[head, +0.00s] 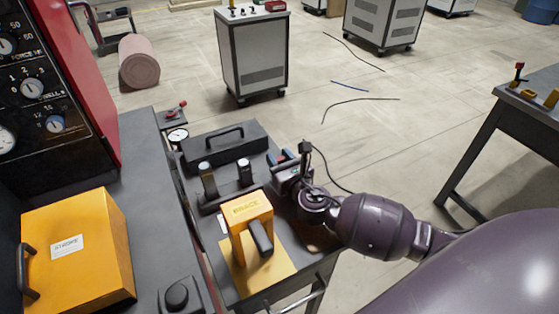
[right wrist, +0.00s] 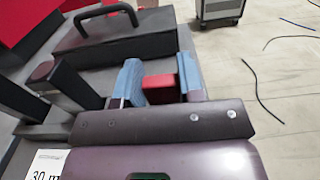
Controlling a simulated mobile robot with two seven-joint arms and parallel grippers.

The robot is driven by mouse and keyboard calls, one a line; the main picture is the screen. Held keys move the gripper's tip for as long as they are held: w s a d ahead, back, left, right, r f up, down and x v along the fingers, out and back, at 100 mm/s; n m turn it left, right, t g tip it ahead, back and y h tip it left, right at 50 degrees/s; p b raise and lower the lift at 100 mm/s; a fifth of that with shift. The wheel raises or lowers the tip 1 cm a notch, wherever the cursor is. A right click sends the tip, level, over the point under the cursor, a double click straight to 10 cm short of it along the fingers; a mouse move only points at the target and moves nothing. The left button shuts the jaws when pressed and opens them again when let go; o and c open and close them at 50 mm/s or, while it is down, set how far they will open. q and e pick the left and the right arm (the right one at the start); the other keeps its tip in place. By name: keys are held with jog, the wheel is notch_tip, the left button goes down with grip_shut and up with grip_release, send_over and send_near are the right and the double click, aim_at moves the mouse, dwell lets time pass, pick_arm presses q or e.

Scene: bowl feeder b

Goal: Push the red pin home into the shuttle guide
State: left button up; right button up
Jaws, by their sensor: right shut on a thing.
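My right gripper (head: 281,158) reaches over the cart from the right. In the right wrist view its two blue-padded fingers (right wrist: 160,80) are shut on a red block-like piece (right wrist: 160,89), which I take for the red pin; only its near part shows. In the head view the piece is mostly hidden by the gripper. A dark rail with two upright posts (head: 225,196) stands left of the gripper; it also shows in the right wrist view (right wrist: 45,131). I cannot tell whether it is the shuttle guide. The held piece appears apart from the posts. My left gripper is not in view.
A yellow block marked BRACE (head: 246,208) stands in front of the posts. A black case with a handle (head: 224,150) lies behind them. A yellow box (head: 75,250) and a red-sided gauge panel (head: 55,90) stand left. Open floor lies right of the cart.

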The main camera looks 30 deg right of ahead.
aim_at(279, 159)
jog(key=shift+r, duration=0.6)
notch_tip(279, 159, up, 5)
jog(key=shift+r+p, duration=0.2)
jog(key=shift+p, duration=1)
notch_tip(279, 159, up, 14)
jog(key=p, duration=0.4)
jog(key=shift+f, duration=0.25)
